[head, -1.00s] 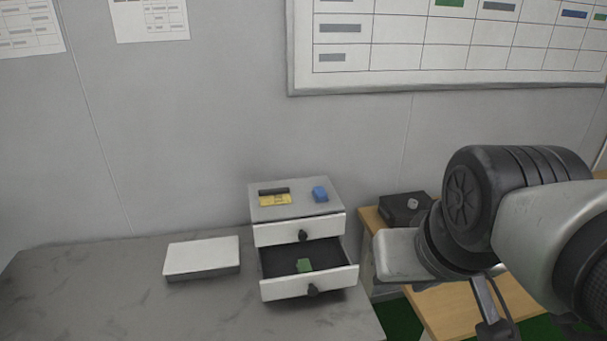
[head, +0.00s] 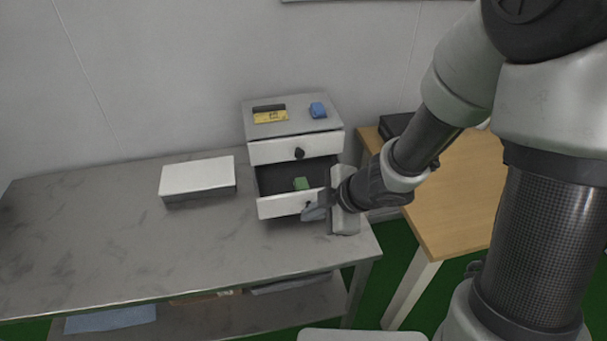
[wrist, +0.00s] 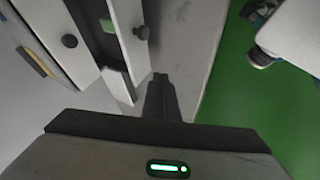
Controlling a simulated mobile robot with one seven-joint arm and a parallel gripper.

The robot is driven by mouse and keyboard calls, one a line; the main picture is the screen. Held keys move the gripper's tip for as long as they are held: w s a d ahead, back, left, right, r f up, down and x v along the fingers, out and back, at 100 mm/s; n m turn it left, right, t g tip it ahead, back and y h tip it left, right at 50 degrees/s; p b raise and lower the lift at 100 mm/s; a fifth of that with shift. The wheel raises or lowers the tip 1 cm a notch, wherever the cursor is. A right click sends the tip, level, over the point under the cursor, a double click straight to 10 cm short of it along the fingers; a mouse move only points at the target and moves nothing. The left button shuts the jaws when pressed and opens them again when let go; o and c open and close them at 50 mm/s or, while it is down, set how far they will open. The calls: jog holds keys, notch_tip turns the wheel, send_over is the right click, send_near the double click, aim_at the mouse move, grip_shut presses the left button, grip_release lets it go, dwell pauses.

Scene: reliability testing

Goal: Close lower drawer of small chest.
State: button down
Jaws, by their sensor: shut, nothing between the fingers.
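The small grey chest (head: 330,122) stands on the grey table with its upper drawer (head: 275,152) shut. Its lower drawer (head: 278,207) is pulled out, with a white front and dark knob. A green block (head: 301,184) lies inside; it also shows in the wrist view (wrist: 107,25). My gripper (head: 316,208) is shut and empty at the right end of the lower drawer's front, partly covering that end. In the wrist view, my shut fingers (wrist: 160,82) are beside the lower drawer front (wrist: 129,35). I cannot tell whether they touch it.
A white box (head: 197,177) sits left on the grey table (head: 120,230). A wooden table (head: 455,195) stands right. The grey table's front left is clear.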

jog(key=b+x, duration=0.5)
jog(key=x, duration=0.5)
jog(key=shift+f+b, duration=0.15)
jog(key=shift+b, duration=0.2)
jog(key=w, duration=0.1)
jog(key=w+p, duration=0.1)
jog(key=w, duration=0.1)
jog(key=shift+a+r, duration=0.3)
jog(key=shift+a, duration=0.1)
jog(key=shift+w+a, duration=0.1)
jog(key=shift+w, duration=0.35)
jog(key=shift+w+a+r+p, duration=0.15)
jog(key=shift+w+p, duration=0.1)
jog(key=shift+p, duration=0.35)
jog(key=p, duration=1.4)
send_over(281, 184)
jog(key=s, duration=0.1)
jog(key=shift+r, duration=0.25)
jog(key=shift+w+f+p, duration=0.3)
jog(key=shift+w+p, duration=0.2)
jog(key=shift+p, duration=0.25)
